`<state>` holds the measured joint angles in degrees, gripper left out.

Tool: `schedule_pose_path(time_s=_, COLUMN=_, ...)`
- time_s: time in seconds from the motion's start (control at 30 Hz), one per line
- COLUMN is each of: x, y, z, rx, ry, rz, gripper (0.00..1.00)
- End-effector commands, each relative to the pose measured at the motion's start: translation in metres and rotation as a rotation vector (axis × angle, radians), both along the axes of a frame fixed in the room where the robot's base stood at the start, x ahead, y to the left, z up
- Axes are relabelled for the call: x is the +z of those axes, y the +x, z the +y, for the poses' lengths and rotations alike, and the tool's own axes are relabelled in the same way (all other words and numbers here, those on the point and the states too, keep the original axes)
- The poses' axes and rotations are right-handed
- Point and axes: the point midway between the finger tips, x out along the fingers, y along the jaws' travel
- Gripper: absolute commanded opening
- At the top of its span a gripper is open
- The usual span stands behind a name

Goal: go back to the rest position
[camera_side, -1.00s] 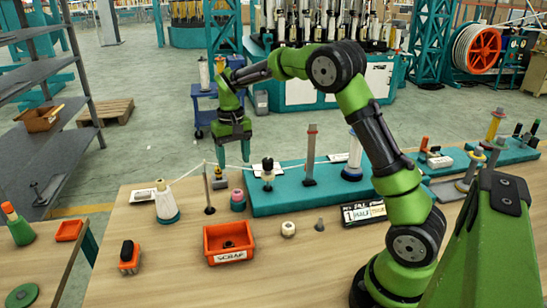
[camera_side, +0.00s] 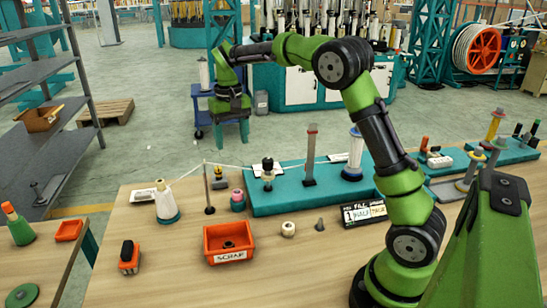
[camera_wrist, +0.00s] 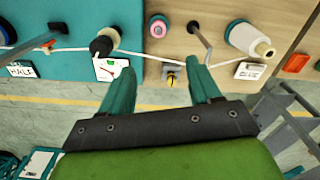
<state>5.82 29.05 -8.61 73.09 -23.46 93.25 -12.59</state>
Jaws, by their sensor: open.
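My gripper (camera_side: 231,128) hangs in the air behind the far edge of the workbench, to the left of centre in the side view, with its fingers pointing down. In the wrist view my gripper (camera_wrist: 160,90) shows two teal fingers spread apart, with nothing held between them. A white rope (camera_side: 225,164) runs between posts along the back of the bench, and it also crosses the wrist view (camera_wrist: 140,55). A small grey piece with a yellow part (camera_wrist: 171,74) sits near the bench edge between the fingers in that view, beyond the fingertips.
An orange bin (camera_side: 229,243) labelled SCRAP stands on the wooden bench (camera_side: 180,280). A white cone spool (camera_side: 166,203), a pink spool (camera_side: 238,200) and a teal board (camera_side: 285,200) with posts line the back. A blue cart (camera_side: 203,105) stands behind my gripper. The air around it looks clear.

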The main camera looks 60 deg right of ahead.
Motion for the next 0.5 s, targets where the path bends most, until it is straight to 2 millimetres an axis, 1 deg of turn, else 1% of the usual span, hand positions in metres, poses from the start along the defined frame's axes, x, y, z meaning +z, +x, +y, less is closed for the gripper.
schedule_pose_path(time_s=0.07, x=0.000, y=0.002, z=-0.001, rx=-0.002, ry=-0.007, rz=-0.012, gripper=0.62)
schedule_pose_path(time_s=0.1, x=-0.005, y=0.002, z=-0.002, rx=-0.001, ry=-0.008, rz=-0.015, gripper=0.62)
schedule_pose_path(time_s=0.17, x=-0.016, y=-0.003, z=0.000, rx=-0.001, ry=-0.003, rz=-0.011, gripper=0.62)
schedule_pose_path(time_s=0.23, x=-0.016, y=-0.013, z=0.006, rx=0.005, ry=0.008, rz=-0.034, gripper=0.62)
schedule_pose_path(time_s=0.37, x=-0.003, y=-0.043, z=0.028, rx=0.022, ry=0.038, rz=-0.114, gripper=0.62)
schedule_pose_path(time_s=0.47, x=0.009, y=-0.072, z=0.048, rx=0.039, ry=0.060, rz=-0.188, gripper=0.62)
schedule_pose_path(time_s=0.5, x=0.013, y=-0.084, z=0.056, rx=0.045, ry=0.069, rz=-0.220, gripper=0.62)
